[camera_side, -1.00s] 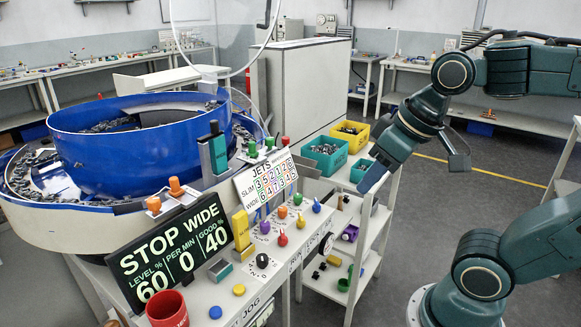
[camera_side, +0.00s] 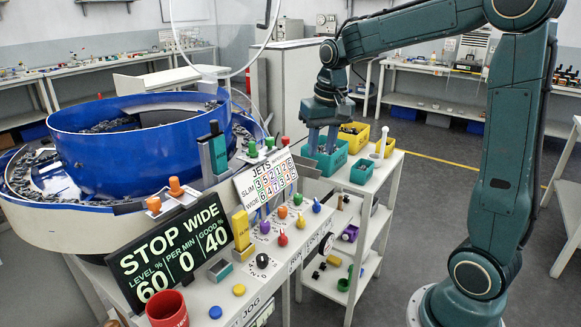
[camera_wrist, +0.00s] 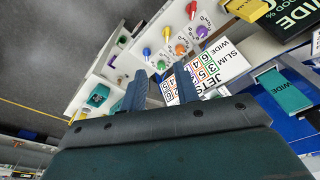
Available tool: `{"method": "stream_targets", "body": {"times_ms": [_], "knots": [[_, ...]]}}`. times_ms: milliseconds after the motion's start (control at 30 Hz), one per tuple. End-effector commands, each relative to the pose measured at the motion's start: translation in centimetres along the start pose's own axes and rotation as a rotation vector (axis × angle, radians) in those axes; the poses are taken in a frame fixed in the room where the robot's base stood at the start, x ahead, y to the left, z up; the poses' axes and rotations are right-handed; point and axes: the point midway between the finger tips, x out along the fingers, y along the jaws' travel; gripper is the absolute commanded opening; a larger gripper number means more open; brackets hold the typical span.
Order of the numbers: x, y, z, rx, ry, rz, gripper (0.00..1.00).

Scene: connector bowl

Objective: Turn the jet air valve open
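The white JETS card (camera_side: 265,182) stands beside the blue bowl (camera_side: 120,150), with several coloured knobs around it. A green knob (camera_side: 269,143) and a red knob (camera_side: 285,141) stand behind the card. An orange knob (camera_side: 283,212), red knob (camera_side: 283,240) and blue knob (camera_side: 317,206) stand in front of it. I cannot tell which knob is the jet air valve. My gripper (camera_side: 322,148) points down over the teal bin, right of the card, touching no knob. In the wrist view my gripper (camera_wrist: 160,82) is open and empty, with the JETS card (camera_wrist: 205,75) beyond its fingers.
A teal bin (camera_side: 325,166) and yellow bins (camera_side: 353,146) of small parts stand on the shelf cart below my gripper. The display (camera_side: 172,248) reads STOP WIDE, 60, 0, 40. A red mug (camera_side: 168,310) stands at the front. An orange-topped post (camera_side: 175,187) stands above the display.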

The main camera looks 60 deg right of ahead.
Motion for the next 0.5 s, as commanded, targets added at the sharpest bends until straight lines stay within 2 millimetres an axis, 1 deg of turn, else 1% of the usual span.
{"method": "stream_targets", "body": {"times_ms": [33,200,333,500], "knots": [[0.9,0.5,-1.0,0.026,-0.019,0.007,0.31],[3.7,2.0,-4.0,0.110,-0.068,0.025,0.31],[5.8,3.3,-5.9,0.168,-0.102,0.037,0.31],[7.7,4.5,-7.4,0.218,-0.130,0.046,0.31]]}}
